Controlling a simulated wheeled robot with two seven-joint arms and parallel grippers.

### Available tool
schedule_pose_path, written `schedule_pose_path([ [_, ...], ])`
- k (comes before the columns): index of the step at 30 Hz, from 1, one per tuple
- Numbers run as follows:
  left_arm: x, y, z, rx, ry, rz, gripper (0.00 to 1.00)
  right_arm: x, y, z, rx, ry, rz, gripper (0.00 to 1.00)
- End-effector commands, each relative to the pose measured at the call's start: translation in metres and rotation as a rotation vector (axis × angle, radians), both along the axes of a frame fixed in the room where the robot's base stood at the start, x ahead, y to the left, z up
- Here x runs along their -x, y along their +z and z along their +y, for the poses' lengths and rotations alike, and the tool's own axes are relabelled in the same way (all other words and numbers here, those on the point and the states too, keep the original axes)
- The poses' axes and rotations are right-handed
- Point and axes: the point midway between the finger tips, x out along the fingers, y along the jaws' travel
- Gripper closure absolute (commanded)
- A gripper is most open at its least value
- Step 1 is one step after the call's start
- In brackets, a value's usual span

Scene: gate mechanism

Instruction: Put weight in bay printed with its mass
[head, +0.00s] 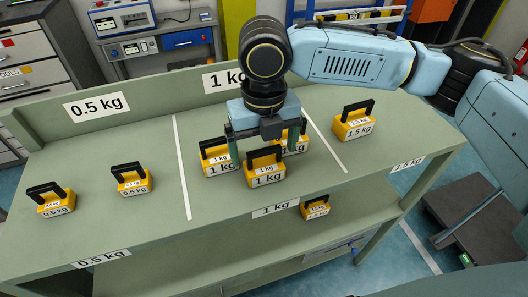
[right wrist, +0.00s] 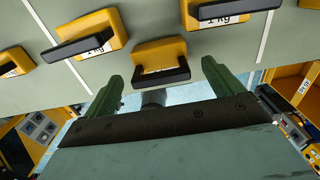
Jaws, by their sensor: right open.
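Yellow weights with black handles stand on a green bench. In the head view, a front 1 kg weight (head: 267,176), a left 1 kg weight (head: 219,166) and a partly hidden back weight (head: 297,145) are in the middle bay, labelled 1 kg. My right gripper (head: 262,147) is open above this group, fingers pointing down, holding nothing. In the right wrist view, a weight (right wrist: 160,52) shows between and beyond the fingertips (right wrist: 163,75); contact cannot be told. Another weight (head: 317,209) is on the lower shelf, its print too small to read surely. My left gripper is out of view.
Two 0.5 kg weights (head: 56,202) (head: 132,180) stand in the left bay and a 1.5 kg weight (head: 354,124) in the right bay. White lines (head: 181,165) (head: 325,142) divide the bays. The bench's back board (head: 150,98) rises behind. The right bay's front is clear.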

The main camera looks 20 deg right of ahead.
Motion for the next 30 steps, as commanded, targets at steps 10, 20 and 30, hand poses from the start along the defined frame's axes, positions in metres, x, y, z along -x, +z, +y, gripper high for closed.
schedule_pose_path([
  [10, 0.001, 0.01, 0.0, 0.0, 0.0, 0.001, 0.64, 0.0, 0.075, 0.001, -0.001, 0.001, -0.003, 0.08],
  [20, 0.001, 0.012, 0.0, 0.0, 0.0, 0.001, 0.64, 0.0, 0.097, 0.0, 0.0, 0.001, 0.0, 0.08],
  [30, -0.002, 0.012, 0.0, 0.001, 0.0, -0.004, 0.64, 0.0, 0.095, 0.001, -0.002, -0.001, 0.0, 0.08],
])
